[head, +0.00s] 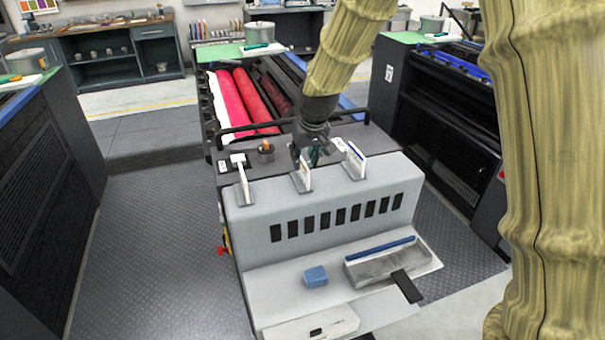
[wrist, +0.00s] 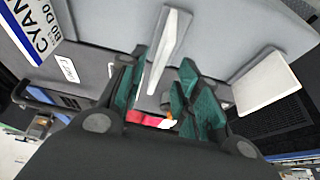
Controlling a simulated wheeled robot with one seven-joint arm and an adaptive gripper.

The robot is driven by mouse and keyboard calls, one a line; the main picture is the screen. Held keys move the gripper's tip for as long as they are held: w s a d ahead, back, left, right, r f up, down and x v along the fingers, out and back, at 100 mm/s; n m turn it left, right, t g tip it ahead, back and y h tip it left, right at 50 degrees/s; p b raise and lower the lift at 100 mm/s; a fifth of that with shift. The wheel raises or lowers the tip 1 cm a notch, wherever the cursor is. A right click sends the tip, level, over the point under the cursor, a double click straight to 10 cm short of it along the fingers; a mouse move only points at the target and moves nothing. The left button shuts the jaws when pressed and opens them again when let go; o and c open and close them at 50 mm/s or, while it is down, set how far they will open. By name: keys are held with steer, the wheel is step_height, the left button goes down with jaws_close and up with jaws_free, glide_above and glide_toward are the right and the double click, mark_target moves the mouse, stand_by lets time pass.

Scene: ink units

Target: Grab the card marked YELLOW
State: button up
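Three white cards stand upright on top of the grey unit: a left card (head: 243,184), a middle card (head: 304,175) and a right card (head: 356,161). No card reads YELLOW legibly in either view. In the wrist view, a card marked CYAN (wrist: 35,32) is at upper left. The middle card (wrist: 172,42) shows nearly edge-on, and another card (wrist: 268,85) stands at right with a blank face. My gripper (head: 314,152) is just behind the middle card. In the wrist view my gripper (wrist: 164,62) is open, its teal fingers either side of the middle card; contact is unclear.
The grey unit (head: 255,222) has a front shelf with a blue block (head: 316,276) and a grey tray (head: 362,268). A small cup (head: 266,150) stands behind the cards. A black rail (head: 235,131) and red rollers (head: 250,95) lie farther back.

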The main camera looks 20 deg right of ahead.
mark_target(304, 162)
steer(key=shift+p+x, duration=1.1)
steer(key=shift+x, duration=1.5)
steer(key=shift+s+d, duration=0.1)
jaws_close()
